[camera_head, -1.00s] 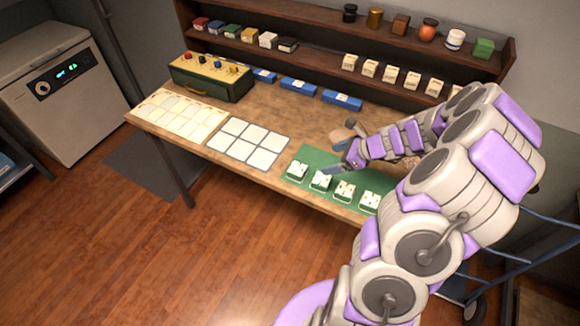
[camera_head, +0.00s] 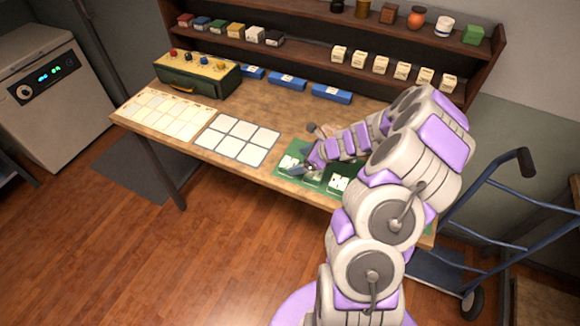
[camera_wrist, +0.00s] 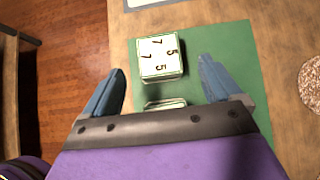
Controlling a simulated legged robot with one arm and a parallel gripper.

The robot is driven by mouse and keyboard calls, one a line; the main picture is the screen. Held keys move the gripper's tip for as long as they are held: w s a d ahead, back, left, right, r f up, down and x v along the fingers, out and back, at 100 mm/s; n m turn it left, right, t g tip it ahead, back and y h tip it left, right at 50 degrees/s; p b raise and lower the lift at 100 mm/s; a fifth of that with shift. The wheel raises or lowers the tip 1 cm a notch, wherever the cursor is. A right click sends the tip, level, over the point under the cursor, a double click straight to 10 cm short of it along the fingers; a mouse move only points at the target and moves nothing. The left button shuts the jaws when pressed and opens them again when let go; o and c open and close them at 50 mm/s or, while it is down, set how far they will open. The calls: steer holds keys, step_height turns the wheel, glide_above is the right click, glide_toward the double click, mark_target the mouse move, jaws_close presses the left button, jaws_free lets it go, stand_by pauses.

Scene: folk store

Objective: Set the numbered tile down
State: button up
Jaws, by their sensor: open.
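A white tile (camera_wrist: 160,53) marked with 5s and 7s lies on the green mat (camera_wrist: 225,35) in the wrist view. A second tile (camera_wrist: 165,104) shows only as an edge, mostly hidden by my gripper's palm. My gripper (camera_wrist: 163,66) is open, its two blue fingers spread to either side of the tiles, with clear gaps. In the head view my gripper (camera_head: 304,170) is low over the mat, between a tile (camera_head: 287,163) at left and another tile (camera_head: 339,182) at right. It hides part of the row.
A white grid board (camera_head: 238,138) and a cream card sheet (camera_head: 165,113) lie left of the mat. A green control box (camera_head: 197,80) and several blue boxes (camera_head: 287,81) stand behind. A blue hand truck (camera_head: 470,225) is at right.

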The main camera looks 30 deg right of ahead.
mark_target(291, 163)
steer(key=b+x, duration=0.1)
steer(key=x, duration=0.4)
steer(key=shift+f+b, duration=0.15)
steer(key=shift+b, duration=0.25)
steer(key=shift+d, duration=0.1)
steer(key=c, duration=1.3)
steer(key=shift+o, duration=0.2)
